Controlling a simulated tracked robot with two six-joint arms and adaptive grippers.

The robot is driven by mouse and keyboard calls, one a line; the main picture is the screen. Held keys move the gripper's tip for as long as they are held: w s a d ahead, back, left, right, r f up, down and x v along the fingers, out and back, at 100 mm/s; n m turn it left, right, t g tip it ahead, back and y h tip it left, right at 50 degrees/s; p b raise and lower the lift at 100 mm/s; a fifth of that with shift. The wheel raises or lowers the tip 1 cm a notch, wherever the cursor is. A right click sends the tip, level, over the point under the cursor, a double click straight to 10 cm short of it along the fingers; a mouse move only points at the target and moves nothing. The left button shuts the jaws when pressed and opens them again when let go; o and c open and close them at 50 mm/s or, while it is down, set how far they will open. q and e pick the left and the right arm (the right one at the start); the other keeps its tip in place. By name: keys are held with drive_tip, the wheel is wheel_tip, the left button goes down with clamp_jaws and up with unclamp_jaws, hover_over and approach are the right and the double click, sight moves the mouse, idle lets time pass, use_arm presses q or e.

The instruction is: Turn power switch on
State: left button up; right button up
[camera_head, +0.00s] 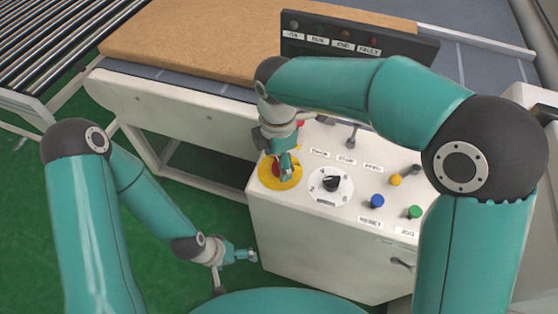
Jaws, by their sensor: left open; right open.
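The white control box (300,245) stands in the middle with its sloped panel facing me. A black rotary knob (332,184) sits on a round white dial; its label is too small to read. Left of it is a red button on a yellow disc (292,182). My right gripper (285,172) is open and reaches down over the red button, partly hiding it; I cannot tell if it touches. My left gripper (246,256) is open and empty, low beside the box's left front edge. Which control is the power switch is not readable.
A blue button (377,201), a green button (415,212) and a yellow button (395,180) are on the panel's right. A dark indicator board (400,45) stands behind. Green floor (30,215) is free at left.

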drive_tip(key=shift+f, duration=0.6)
